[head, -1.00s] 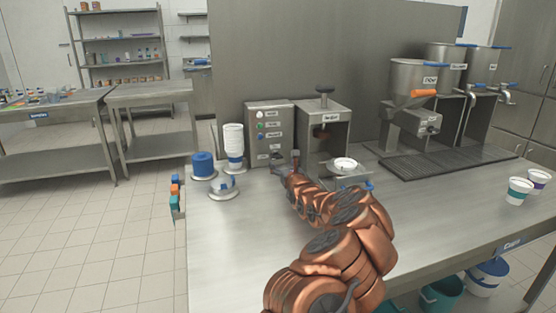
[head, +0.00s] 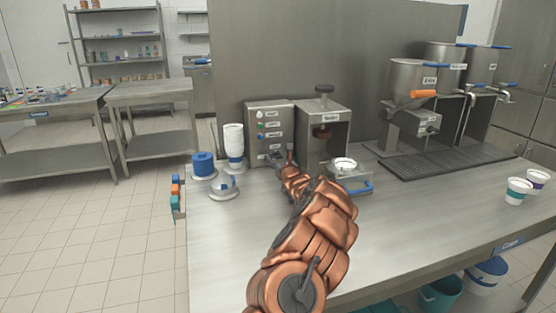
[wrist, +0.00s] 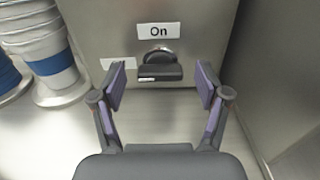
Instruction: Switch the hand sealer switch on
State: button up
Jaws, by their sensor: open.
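The hand sealer switch is a dark knob (wrist: 160,70) on a steel panel, just below a white "On" label (wrist: 158,31). A second white label at its left is partly hidden by my left finger. In the head view my gripper (head: 279,158) is at the lower front of the steel control box (head: 257,140). The sealer (head: 337,125) stands to the right.
A white cup (head: 345,164) sits in the sealer's tray holder. Two cups (head: 518,191) stand at the right edge.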

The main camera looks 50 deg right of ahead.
jog(key=c, duration=1.2)
jog(key=shift+o, duration=0.2)
